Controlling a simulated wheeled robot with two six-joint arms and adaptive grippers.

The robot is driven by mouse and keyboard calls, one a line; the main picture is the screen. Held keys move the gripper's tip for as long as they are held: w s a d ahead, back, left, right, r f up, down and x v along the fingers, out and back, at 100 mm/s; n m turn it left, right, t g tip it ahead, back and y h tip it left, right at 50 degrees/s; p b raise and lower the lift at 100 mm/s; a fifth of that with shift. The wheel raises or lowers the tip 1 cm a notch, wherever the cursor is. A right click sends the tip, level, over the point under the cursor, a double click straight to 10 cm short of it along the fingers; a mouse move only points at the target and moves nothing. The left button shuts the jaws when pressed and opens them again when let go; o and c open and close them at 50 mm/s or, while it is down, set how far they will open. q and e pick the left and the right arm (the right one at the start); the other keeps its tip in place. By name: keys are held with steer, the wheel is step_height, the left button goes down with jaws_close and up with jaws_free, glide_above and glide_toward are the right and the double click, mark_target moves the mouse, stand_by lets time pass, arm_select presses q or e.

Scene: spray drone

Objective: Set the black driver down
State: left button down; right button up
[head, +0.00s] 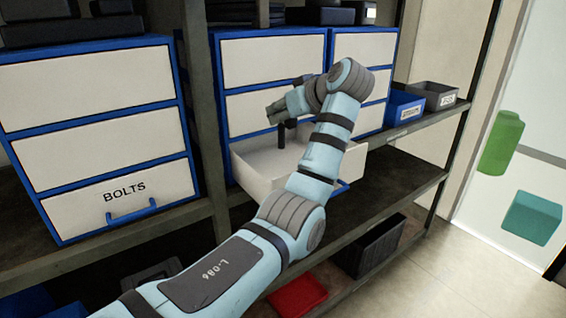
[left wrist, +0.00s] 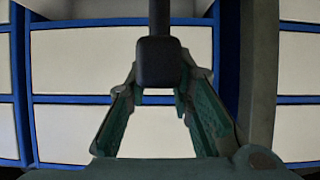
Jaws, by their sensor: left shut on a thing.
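My left gripper (head: 276,113) is shut on the black driver (head: 282,134), whose dark shaft hangs below the fingers. The driver is over the open white drawer (head: 250,176). In the left wrist view the driver's dark block-shaped end (left wrist: 159,62) shows close up between the green fingers of the gripper (left wrist: 158,90). Whether the driver's lower tip touches the drawer floor is hard to tell. My forearm hides the drawer's right part. My right gripper is not in view.
A closed drawer cabinet marked BOLTS (head: 125,193) stands at the left, beyond a grey shelf post (head: 201,110). A blue bin (head: 404,109) and a grey bin (head: 434,97) stand on the shelf at the right. A red tray (head: 298,296) lies low down.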

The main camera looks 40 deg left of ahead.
arm_select(q)
step_height(320, 180, down, 12)
steer(key=shift+w+p, duration=0.1)
steer(key=shift+p, duration=0.3)
steer(key=c, duration=1.4)
jaws_free()
steer(key=shift+f, duration=0.1)
steer(key=b+v, duration=0.1)
steer(key=v, duration=1.1)
steer(key=shift+a, duration=0.1)
